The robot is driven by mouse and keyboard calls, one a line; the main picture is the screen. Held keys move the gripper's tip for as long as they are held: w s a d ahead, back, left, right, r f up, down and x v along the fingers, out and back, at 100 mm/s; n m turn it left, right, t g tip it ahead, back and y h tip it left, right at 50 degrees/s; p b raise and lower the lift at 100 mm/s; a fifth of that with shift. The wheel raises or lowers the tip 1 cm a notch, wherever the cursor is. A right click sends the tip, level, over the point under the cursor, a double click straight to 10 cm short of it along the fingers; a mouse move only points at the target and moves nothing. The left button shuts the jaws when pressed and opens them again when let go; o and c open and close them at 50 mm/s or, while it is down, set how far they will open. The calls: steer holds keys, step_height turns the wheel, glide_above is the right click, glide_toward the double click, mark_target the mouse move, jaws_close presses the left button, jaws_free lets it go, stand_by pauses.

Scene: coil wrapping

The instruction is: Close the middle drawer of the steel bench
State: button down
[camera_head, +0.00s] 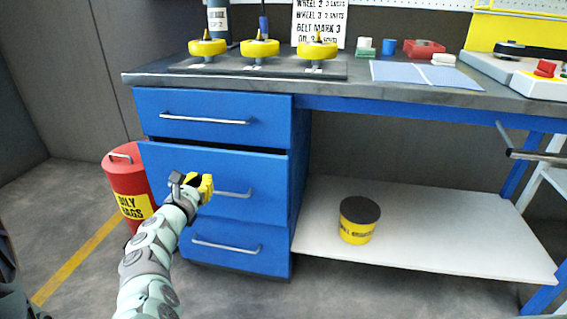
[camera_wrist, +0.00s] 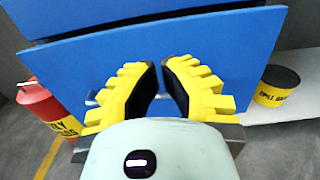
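The steel bench has a blue cabinet with three drawers. The middle drawer (camera_head: 262,178) stands slightly out, with a dark gap along its top edge; its front fills much of the wrist view (camera_wrist: 222,52). Its silver bar handle (camera_head: 236,194) is partly hidden behind my gripper. My gripper (camera_head: 206,188) is in front of the left part of the middle drawer.
The top drawer (camera_head: 215,103) and bottom drawer (camera_head: 230,250) look shut. A red rag bin (camera_head: 125,178) stands left of the cabinet. A yellow tub with a dark lid (camera_head: 358,222) sits on the white lower shelf (camera_head: 430,235). Yellow wheels (camera_head: 260,48) stand on the bench top.

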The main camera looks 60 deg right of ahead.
mark_target(220, 159)
steer(key=b+x, duration=0.4)
steer(key=x, duration=0.1)
steer(key=b+x, duration=0.2)
steer(key=x, duration=0.1)
steer(key=shift+d+f+b, duration=0.1)
steer(key=shift+f+b, duration=0.2)
steer(key=shift+b, duration=0.05)
steer(key=shift+w+d+r+b, duration=0.15)
steer(key=shift+d+b, duration=0.35)
steer(key=shift+b, duration=0.05)
steer(key=shift+w+d+r+b, duration=0.15)
steer(key=shift+w+d+b, duration=0.05)
steer(key=shift+d+b, duration=0.35)
steer(key=shift+a, duration=0.1)
steer(key=shift+f, duration=0.1)
